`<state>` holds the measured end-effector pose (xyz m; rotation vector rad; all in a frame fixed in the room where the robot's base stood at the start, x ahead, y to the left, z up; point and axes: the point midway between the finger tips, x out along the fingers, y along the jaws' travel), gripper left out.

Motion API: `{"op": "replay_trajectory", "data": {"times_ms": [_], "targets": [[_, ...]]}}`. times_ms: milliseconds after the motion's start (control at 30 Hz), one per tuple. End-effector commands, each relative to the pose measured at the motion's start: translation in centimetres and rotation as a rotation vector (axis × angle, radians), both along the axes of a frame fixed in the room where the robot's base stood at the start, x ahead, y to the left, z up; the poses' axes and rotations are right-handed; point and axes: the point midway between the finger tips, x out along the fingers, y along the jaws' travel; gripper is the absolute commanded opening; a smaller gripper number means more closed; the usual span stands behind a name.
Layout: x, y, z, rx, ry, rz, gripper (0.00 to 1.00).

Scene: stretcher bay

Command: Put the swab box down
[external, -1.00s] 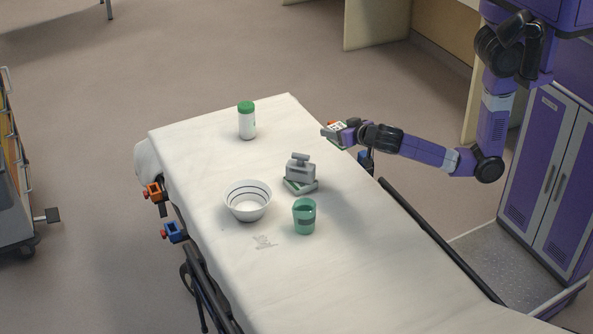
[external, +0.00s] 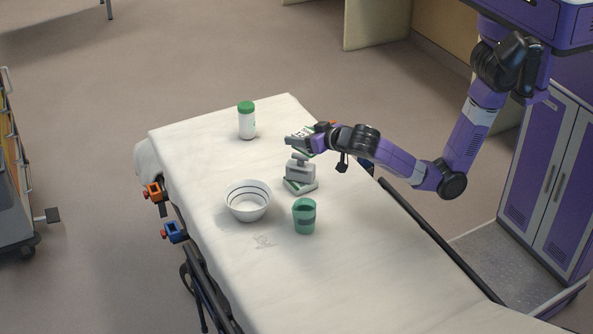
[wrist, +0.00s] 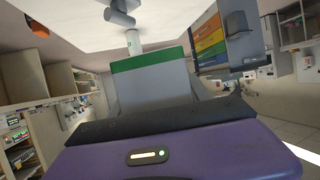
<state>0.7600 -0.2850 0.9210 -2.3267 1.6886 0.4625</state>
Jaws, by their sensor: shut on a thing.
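The swab box (external: 298,143) is a small pale box with a green band. My gripper (external: 307,138) is shut on it and holds it in the air above the stretcher, just above and behind the grey device. In the wrist view the swab box (wrist: 152,82) fills the middle, its green band toward the top, just beyond my purple gripper body. The stretcher (external: 350,270) has a white sheet. The underside of the box and the exact contact of the fingers are hidden.
The grey device (external: 300,174) stands on the sheet right below my gripper. A white bowl (external: 248,203), a green cup (external: 304,218) and a green-capped bottle (external: 247,123) stand around it. The sheet is clear at the near end and between bottle and device.

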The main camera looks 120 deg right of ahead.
Motion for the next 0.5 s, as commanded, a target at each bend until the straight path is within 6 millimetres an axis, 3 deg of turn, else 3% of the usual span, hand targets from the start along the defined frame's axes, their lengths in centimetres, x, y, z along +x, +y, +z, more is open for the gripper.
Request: {"op": "replay_trajectory", "data": {"times_ms": [33,200,400,500], "targets": [[2.5,1.2,-0.5,0.0,-0.004,0.023,0.14],[9.5,5.1,-0.2,0.0,-0.003,0.079,0.14],[16.4,10.4,0.6,-0.001,-0.002,0.124,0.14],[18.8,12.5,0.9,0.0,0.0,0.13,0.14]]}}
